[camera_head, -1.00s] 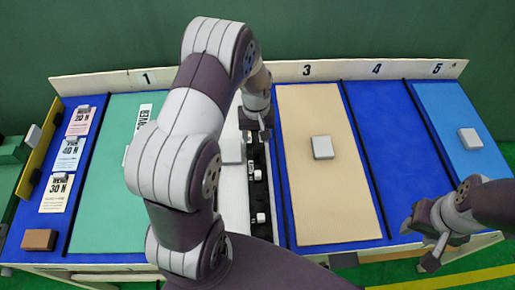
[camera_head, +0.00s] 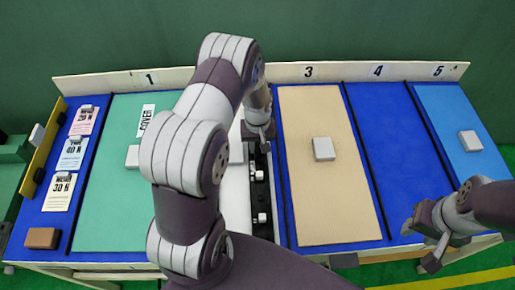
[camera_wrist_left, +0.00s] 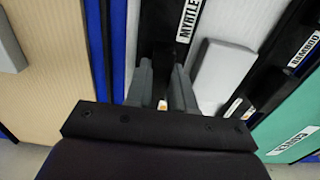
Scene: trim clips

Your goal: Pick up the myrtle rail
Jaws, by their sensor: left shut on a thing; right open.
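The myrtle rail is a long black strip (camera_head: 259,205) with small white pieces along it, lying beside a white panel in the head view. In the left wrist view its black surface (camera_wrist_left: 162,35) carries a white label reading "MYRTLE". My left gripper (camera_head: 262,135) is at the rail's far part, pointing down. In the left wrist view its fingers (camera_wrist_left: 163,88) are shut on the black strip. My right gripper (camera_head: 432,238) is open and empty, near the table's front right edge.
A grey block (camera_head: 323,149) lies on the tan panel (camera_head: 325,205), another (camera_head: 470,141) on the light blue panel. A green panel (camera_head: 110,205) bears a pale block (camera_head: 132,157). Label cards and a brown block (camera_head: 42,238) lie left. A low numbered back wall (camera_head: 220,75) runs behind.

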